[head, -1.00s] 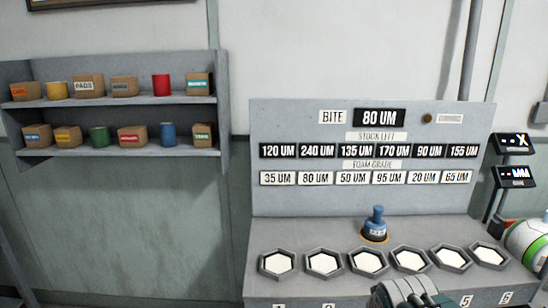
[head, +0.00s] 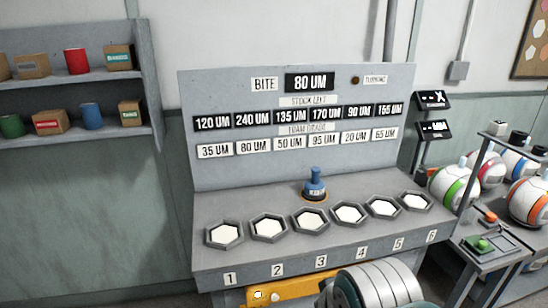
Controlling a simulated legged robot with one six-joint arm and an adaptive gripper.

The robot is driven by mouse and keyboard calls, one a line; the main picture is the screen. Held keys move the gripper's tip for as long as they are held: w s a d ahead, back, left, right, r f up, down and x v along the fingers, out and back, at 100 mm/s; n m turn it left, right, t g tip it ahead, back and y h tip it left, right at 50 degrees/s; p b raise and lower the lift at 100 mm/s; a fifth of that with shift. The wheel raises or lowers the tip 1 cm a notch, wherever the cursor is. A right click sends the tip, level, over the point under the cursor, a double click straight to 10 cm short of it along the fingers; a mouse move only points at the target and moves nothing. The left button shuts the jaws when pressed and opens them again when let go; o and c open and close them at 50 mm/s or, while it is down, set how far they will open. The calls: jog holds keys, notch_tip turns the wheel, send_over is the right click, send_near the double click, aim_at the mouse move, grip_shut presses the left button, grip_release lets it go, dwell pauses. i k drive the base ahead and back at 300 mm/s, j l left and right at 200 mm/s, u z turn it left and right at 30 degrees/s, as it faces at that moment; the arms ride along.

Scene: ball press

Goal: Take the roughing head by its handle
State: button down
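The roughing head (head: 314,188) is blue, with a knobbed handle pointing up and a pale label on its body. It stands upright in an orange-ringed seat on the grey bench (head: 205,262), behind the row of hexagonal pads. Nothing touches its handle. My gripper is not in view.
Several hexagonal pads (head: 268,228), numbered 1 to 6, line the bench front. The backboard (head: 230,180) reads bite 80 UM above stock-left and foam-grade rows. Two small displays (head: 433,100) and a rack of balls (head: 449,186) stand right; shelves (head: 80,140) hang left.

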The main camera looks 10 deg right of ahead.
aim_at(314, 187)
jog(key=i+l, duration=1.05)
jog(key=l, duration=0.15)
